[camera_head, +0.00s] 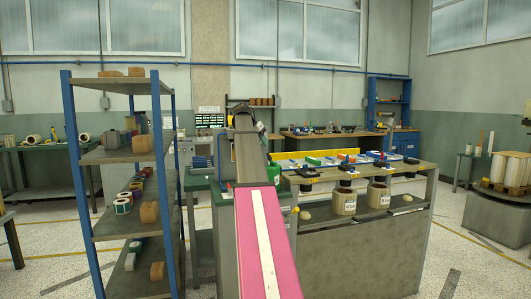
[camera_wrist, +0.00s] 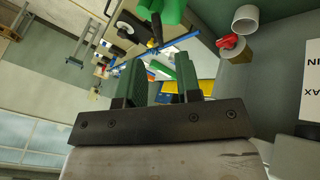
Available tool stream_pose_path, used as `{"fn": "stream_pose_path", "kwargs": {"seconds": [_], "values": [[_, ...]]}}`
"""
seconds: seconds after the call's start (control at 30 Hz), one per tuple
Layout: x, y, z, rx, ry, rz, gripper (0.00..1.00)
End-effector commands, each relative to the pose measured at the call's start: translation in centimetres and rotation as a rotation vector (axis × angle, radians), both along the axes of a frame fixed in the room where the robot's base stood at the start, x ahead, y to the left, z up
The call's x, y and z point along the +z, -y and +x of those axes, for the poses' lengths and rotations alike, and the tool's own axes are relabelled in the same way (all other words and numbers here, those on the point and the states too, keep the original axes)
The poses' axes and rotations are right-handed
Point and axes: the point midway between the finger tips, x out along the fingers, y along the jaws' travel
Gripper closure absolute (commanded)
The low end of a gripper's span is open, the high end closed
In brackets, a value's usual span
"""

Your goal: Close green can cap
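My gripper (camera_wrist: 159,62) shows in the wrist view with its two dark green fingers apart and a gap between them. Nothing is clearly held; a green item (camera_wrist: 160,69) shows behind the gap. A larger green object (camera_wrist: 170,11) is at the top edge of the wrist view, beyond the fingers. I cannot tell whether either is the green can or its cap. In the head view a small green item (camera_head: 313,161) lies on the workbench (camera_head: 412,171), right of my arm. My fingers cannot be made out in the head view.
Two labelled tubs (camera_head: 343,203) (camera_head: 378,195) stand on the bench's lower shelf. A blue-post shelf rack (camera_head: 108,157) with boxes and rolls stands at left. In the wrist view a white cylinder (camera_wrist: 245,19) and a red item (camera_wrist: 228,42) are at upper right. Floor at right is partly clear.

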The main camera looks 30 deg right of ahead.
Motion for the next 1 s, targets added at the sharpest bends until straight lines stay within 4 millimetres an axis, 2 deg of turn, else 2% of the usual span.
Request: {"fn": "stream_pose_path", "kwargs": {"seconds": [0.1, 0.3, 0.67, 0.7, 0.8, 1.0], "values": [[-1.7, 0.9, -0.3, 0.000, -0.001, 0.001, 0.68], [-3.4, 2.0, -0.4, 0.001, 0.000, 0.002, 0.68], [-3.8, 2.3, -0.5, 0.001, 0.000, 0.001, 0.68], [-3.8, 2.3, -0.5, 0.001, 0.000, 0.001, 0.71], [-3.8, 2.3, -0.5, 0.001, 0.000, 0.001, 1.00], [-3.8, 2.3, -0.5, 0.001, 0.001, 0.001, 1.00]]}}
